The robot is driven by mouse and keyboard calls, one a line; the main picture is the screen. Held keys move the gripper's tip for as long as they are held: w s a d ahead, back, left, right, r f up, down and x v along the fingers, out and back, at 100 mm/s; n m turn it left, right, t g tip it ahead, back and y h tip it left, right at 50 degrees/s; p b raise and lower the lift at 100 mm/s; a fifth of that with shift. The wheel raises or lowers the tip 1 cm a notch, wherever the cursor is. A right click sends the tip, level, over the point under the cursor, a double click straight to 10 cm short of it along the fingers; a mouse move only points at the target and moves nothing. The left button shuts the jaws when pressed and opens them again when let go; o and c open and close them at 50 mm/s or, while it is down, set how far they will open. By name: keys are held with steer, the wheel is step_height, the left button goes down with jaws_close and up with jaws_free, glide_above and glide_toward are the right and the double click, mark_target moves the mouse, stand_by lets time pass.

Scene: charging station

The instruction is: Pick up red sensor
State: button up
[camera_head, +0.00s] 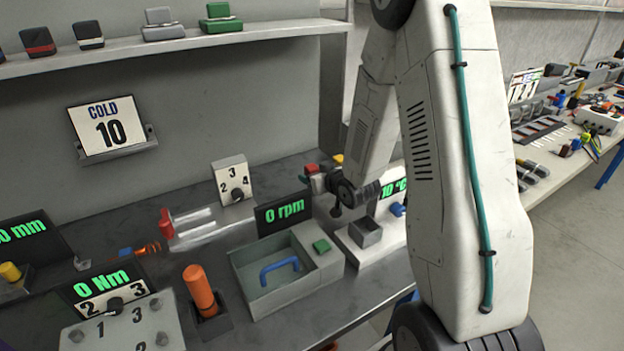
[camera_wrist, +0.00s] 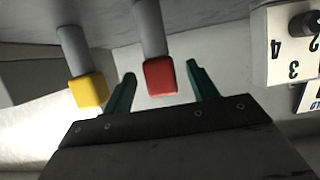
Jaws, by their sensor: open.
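The red sensor is a red block-shaped cap (camera_wrist: 161,78) on a grey cylinder, in the wrist view. My gripper (camera_wrist: 160,73) is open, with one dark green finger on each side of the red cap. Small gaps show between the cap and both fingers. In the head view my gripper (camera_head: 313,175) is at the back of the bench, and the red cap (camera_head: 311,168) shows just behind it, partly hidden. A yellow cap (camera_wrist: 87,92) on a similar grey cylinder is just left of the left finger in the wrist view.
A white dial panel (camera_head: 232,180) stands left of my gripper. The 0 rpm display (camera_head: 284,214) and a grey bin (camera_head: 243,284) with a blue handle are in front. A green 10 °C display (camera_head: 392,187) is to the right, partly behind my arm.

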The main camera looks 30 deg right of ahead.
steer(key=x, duration=0.4)
steer(key=shift+w, duration=0.15)
steer(key=c, duration=1.1)
